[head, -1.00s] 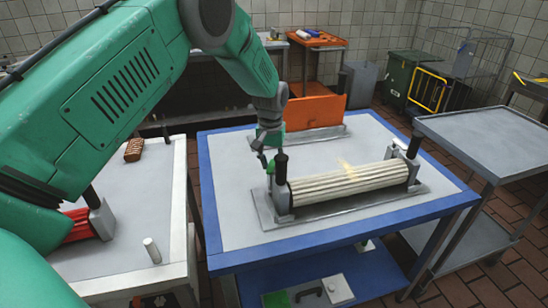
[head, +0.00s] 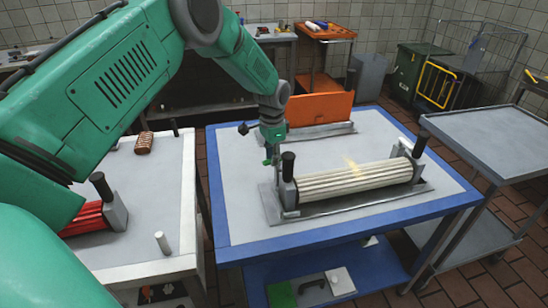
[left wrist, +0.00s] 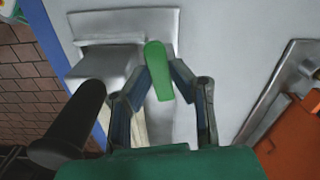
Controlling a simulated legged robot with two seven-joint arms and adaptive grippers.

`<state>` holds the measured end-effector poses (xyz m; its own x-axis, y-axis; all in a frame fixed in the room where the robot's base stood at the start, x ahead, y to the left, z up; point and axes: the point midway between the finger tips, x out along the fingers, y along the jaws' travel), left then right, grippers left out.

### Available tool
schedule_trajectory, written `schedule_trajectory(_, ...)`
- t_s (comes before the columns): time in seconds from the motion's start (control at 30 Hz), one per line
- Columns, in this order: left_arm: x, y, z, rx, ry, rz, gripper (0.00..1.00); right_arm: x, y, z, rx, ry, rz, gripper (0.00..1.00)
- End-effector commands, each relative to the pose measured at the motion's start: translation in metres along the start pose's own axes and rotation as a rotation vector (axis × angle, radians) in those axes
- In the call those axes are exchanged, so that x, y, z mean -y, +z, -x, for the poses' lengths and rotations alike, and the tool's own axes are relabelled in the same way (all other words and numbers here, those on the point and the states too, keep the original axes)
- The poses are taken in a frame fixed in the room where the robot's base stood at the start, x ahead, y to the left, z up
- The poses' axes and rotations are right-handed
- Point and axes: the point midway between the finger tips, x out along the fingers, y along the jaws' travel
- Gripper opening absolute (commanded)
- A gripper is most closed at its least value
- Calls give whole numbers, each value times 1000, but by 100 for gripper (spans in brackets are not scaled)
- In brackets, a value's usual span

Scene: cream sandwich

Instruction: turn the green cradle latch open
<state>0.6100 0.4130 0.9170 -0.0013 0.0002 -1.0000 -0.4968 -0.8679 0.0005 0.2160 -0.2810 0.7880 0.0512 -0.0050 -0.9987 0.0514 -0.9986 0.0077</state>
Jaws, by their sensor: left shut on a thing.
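The green latch (left wrist: 158,72) is a flat, round-ended lever on the near-left end of the roller cradle. My left gripper (left wrist: 162,72) is shut on it, one finger on each side. In the head view the left gripper (head: 270,150) points down beside the cradle's left end block, and the latch is mostly hidden there. The cradle (head: 268,207) is a grey plate with end blocks and black handles. A cream ribbed roller (head: 355,182) lies in it. My right gripper is not in view.
The cradle stands on a blue-edged table (head: 235,225). An orange panel (head: 322,105) stands behind it. A white bench (head: 140,260) at left holds a red roller (head: 82,218) and a small white cylinder (head: 162,243). A grey cart (head: 495,140) is at right.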

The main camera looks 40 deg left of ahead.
Motion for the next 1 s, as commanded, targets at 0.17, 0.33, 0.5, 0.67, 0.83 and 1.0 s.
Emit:
schedule_trajectory(0.17,5,-4,3,-11,-8,-101,0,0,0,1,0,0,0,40)
schedule_trajectory(0.33,7,-4,3,-11,-8,-162,0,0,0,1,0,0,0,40)
schedule_trajectory(0.5,7,-4,3,-11,-8,-193,0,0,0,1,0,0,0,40)
schedule_trajectory(0.67,8,-4,3,-11,-9,-203,0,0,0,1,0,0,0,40)
schedule_trajectory(0.83,8,-4,3,-10,-9,-204,0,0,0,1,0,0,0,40)
schedule_trajectory(1.0,8,-4,3,-10,-9,-203,36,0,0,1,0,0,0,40)
